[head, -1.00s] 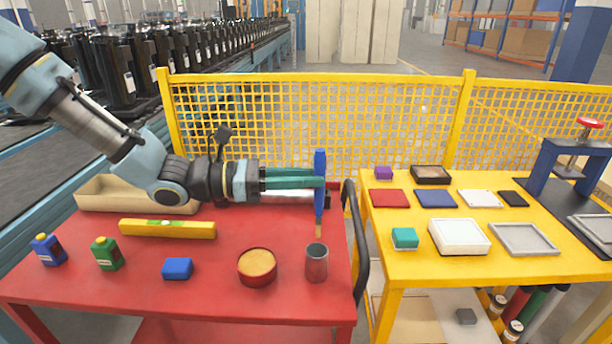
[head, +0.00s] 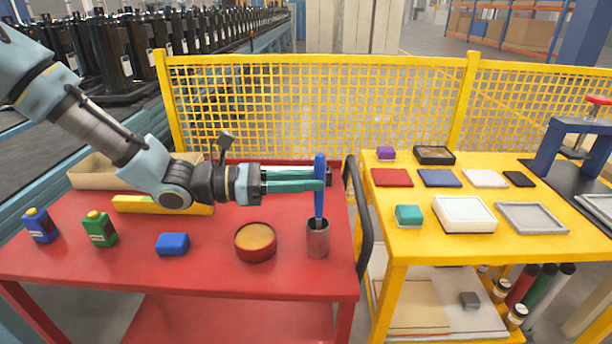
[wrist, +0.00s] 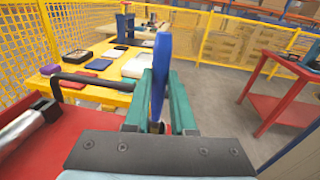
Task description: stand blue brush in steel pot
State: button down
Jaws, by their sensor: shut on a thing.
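The blue brush (head: 319,190) is held upright in the head view, its lower end at the mouth of the steel pot (head: 317,240). The lower end seems to be inside the rim; how deep it reaches is hidden by the pot wall. My gripper (head: 322,180) is shut on the brush's upper part, above the pot. In the wrist view the blue brush (wrist: 161,65) stands between the green fingers. The steel pot stands upright near the right edge of the red table (head: 210,275).
A round red tin (head: 256,242) stands left of the pot. A blue block (head: 173,243), green bottle (head: 100,229) and blue bottle (head: 40,226) are further left. A black handle (head: 363,215) rises at the table's right edge. A yellow table (head: 390,245) stands right.

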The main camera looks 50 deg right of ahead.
jog(key=shift+f, duration=0.55)
jog(key=c, duration=0.7)
grip_release()
jog(key=b+v, duration=0.2)
jog(key=v, duration=0.8)
jog(key=shift+w+a, duration=0.25)
jog(key=shift+w, duration=0.05)
